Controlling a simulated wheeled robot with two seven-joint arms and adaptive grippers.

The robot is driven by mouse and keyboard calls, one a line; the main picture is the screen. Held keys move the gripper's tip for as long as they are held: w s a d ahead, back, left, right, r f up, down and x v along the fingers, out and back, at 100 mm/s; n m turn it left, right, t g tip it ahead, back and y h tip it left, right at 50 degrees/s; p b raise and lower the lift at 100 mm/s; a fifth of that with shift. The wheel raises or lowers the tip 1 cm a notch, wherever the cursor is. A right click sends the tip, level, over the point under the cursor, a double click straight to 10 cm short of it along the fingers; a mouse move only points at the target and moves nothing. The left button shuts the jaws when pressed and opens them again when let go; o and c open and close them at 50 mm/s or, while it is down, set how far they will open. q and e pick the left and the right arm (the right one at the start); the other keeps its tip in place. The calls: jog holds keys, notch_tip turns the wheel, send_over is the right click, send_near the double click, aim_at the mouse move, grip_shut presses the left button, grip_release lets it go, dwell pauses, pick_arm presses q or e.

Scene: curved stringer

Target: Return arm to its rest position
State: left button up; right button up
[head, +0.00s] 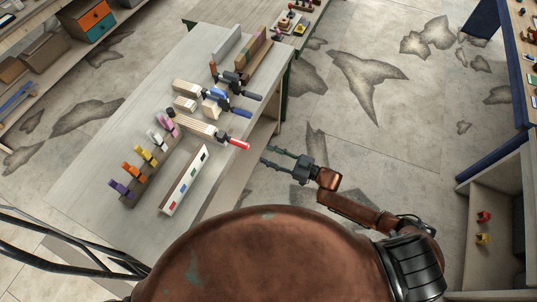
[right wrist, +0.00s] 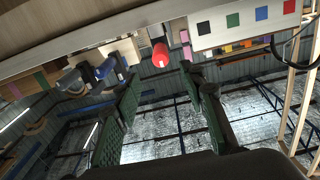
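My right gripper (head: 264,155) is open and empty in the head view, in free space just off the right edge of the workbench (head: 110,115). Its two fingers point left, toward the bench, and are well apart. In the right wrist view my right gripper (right wrist: 160,72) shows as two green-padded fingers with nothing between them. A red clamp handle (head: 238,143) sticks out from the bench edge near the fingertips, apart from them. The red handle also shows beyond the fingers in the right wrist view (right wrist: 160,55). My left gripper is not in view.
Blue-handled clamps (head: 240,111) and wooden blocks (head: 186,88) lie along the bench. A rack holds purple (head: 120,187), orange, yellow, white and pink clamps. A white strip with colored squares (head: 171,207) is beside it. Bare floor (head: 385,150) is clear to the right, up to a blue-edged shelf (head: 490,160).

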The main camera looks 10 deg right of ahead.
jog(key=shift+s+d, duration=0.35)
jog(key=shift+d, duration=0.15)
